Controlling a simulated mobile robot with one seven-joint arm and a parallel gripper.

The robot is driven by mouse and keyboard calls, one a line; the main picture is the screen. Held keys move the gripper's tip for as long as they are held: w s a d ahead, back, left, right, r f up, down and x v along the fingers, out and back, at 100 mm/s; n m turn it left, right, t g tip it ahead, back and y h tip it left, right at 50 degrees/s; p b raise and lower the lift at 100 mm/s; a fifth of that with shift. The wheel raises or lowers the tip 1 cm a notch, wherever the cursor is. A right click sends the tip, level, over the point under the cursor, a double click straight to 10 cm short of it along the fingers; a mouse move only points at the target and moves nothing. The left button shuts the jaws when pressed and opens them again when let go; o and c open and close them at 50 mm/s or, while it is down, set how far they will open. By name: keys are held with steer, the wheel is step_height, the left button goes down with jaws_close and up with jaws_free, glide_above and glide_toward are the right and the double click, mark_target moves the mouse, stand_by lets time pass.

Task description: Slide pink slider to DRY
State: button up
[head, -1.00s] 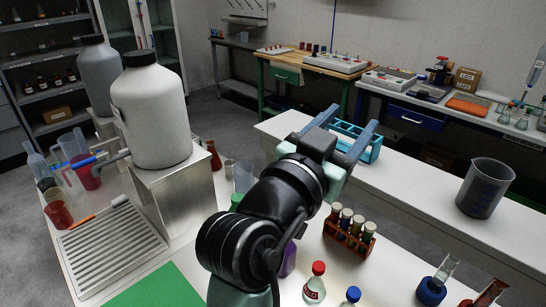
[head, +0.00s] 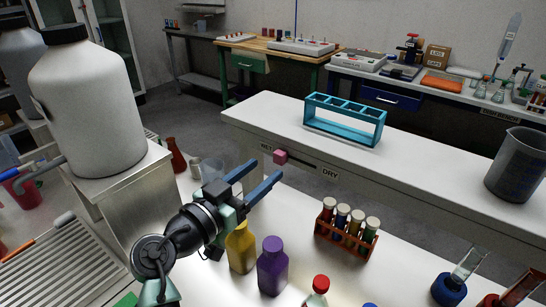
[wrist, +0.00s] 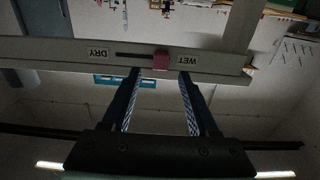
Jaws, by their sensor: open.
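The pink slider (head: 281,156) sits on the front edge of the far white table, at the WET end of a dark horizontal slot. The WET label (head: 265,147) is left of it and the DRY label (head: 330,175) is at the right end of the slot. In the upside-down wrist view, the pink slider (wrist: 161,60) shows between the two fingers, with the DRY label (wrist: 98,53) on the left. My gripper (head: 262,178) is open and empty, its fingers pointing toward the slider. The fingertips appear close to the slider; whether they touch it I cannot tell.
A teal rack (head: 345,120) stands on the far table, with a grey beaker (head: 517,165) at right. On the near table are a yellow bottle (head: 240,247), a purple bottle (head: 272,266) and a red tube rack (head: 346,238). A large white jug (head: 88,105) stands at left.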

mark_target(277, 159)
steer(key=x, duration=0.5)
steer(key=shift+w, duration=0.1)
jaws_close()
stand_by(1.3)
